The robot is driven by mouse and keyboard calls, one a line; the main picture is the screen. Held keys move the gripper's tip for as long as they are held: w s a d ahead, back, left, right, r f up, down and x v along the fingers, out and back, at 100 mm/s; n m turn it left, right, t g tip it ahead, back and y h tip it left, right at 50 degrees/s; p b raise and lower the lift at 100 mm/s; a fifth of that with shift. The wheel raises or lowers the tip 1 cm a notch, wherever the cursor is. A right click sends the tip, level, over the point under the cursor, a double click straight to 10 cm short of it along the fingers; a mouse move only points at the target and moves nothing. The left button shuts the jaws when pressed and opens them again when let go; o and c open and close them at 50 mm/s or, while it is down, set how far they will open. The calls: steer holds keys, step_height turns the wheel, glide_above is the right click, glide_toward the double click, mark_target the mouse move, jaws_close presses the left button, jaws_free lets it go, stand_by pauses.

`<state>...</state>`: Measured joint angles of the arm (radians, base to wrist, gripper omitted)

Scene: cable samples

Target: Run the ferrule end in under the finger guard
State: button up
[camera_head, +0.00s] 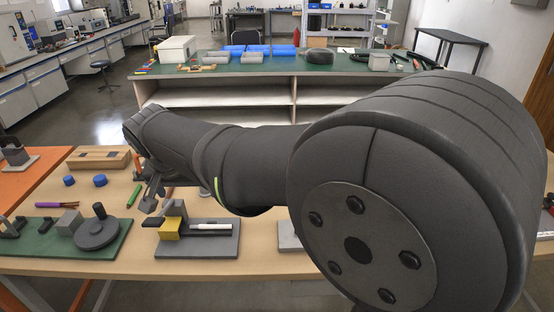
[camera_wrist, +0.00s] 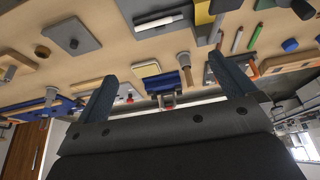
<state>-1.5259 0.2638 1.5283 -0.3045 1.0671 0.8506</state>
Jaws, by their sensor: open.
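A dark grey base plate (camera_head: 230,246) on the wooden bench carries a yellow block (camera_head: 168,229), a dark grey upright block and a white rod (camera_head: 212,227) lying level. I cannot tell which part is the finger guard, nor surely pick out the ferrule end. My gripper (camera_head: 153,196) hangs above and behind this plate in the head view. Its two fingers (camera_wrist: 164,86) are wide apart with nothing between them.
Blue caps (camera_head: 69,181), a green pen (camera_head: 134,196) and a wooden block (camera_head: 99,159) lie behind. My arm hides the right side of the bench.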

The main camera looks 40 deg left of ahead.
steer(key=shift+c, duration=0.4)
steer(key=c, duration=1.1)
steer(key=shift+w+f, duration=0.15)
steer(key=c, duration=0.4)
steer(key=w+f+m, duration=0.1)
steer(key=w+f+g, duration=0.1)
steer(key=shift+w+d+f+m+h, duration=0.25)
steer(key=shift+d+f+m+h, duration=0.05)
steer(key=shift+d+m+h, duration=0.1)
jaws_close()
steer(key=m+g+y, duration=0.4)
steer(key=m+g, duration=0.5)
steer(key=m, duration=0.7)
glide_toward(232, 227)
steer(key=w+d+r, duration=0.3)
steer(key=w+d, duration=0.2)
steer(key=x, duration=1)
steer(key=shift+s+f, duration=0.1)
steer(key=shift+f, duration=0.1)
steer(key=shift+s+a+r, duration=0.1)
steer(key=shift+s+a, duration=0.8)
steer(key=shift+a, duration=0.1)
steer(key=shift+s+a, duration=0.45)
